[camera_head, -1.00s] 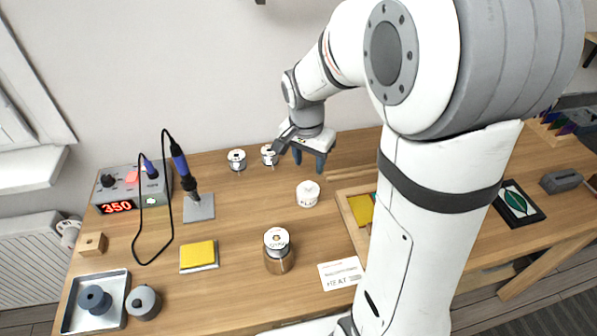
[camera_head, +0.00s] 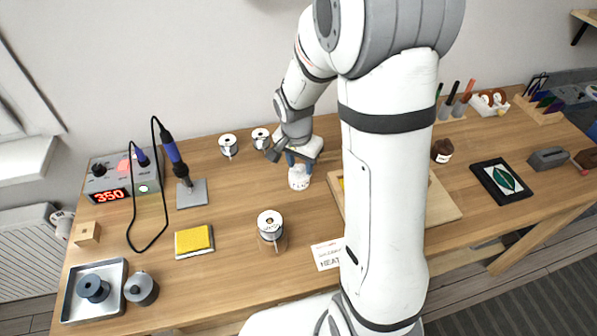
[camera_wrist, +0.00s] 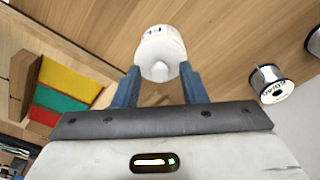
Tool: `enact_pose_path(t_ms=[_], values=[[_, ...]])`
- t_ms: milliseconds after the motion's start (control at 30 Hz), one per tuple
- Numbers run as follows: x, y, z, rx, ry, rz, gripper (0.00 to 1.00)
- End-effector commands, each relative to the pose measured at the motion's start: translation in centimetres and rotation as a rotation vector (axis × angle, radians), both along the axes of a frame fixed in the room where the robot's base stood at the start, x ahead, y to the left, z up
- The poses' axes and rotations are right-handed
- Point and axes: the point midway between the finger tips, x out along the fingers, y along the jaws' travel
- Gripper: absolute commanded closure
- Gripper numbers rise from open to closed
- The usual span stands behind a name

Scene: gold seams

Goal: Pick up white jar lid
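The white jar (camera_head: 299,180) with dark lettering stands upright on the wooden bench. Its white lid with a small knob (camera_wrist: 160,70) faces my wrist camera, at the top middle of the wrist view. My gripper (camera_wrist: 160,68) has its two blue fingers apart, with their tips on either side of the lid. I cannot tell whether the fingertips touch it. In the head view my gripper (camera_head: 300,166) is right above the jar, and its fingers partly hide the lid.
Solder spools (camera_head: 228,145) stand left of my gripper, one close to it. A shallow wooden tray (camera_head: 446,205) lies to the right, partly behind my arm. A soldering iron (camera_head: 178,160) stands left.

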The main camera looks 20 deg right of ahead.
Motion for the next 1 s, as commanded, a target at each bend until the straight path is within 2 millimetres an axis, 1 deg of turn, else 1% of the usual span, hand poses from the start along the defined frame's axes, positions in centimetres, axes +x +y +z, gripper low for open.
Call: enact_pose_path(t_ms=[33, 400, 467, 767, 867, 1000], values=[[0.0, 0.0, 0.0, 0.0, 0.0, 0.0, 0.66], [0.0, 0.1, 0.0, 0.0, 0.0, 0.001, 0.96], [0.0, 0.1, 0.0, 0.0, 0.0, 0.001, 1.0], [0.0, 0.1, 0.3, 0.0, -0.001, 0.002, 1.0], [0.1, 0.1, 1.3, 0.0, -0.006, 0.001, 1.0], [0.1, 0.1, 4.0, 0.001, -0.006, 0.002, 1.0]])
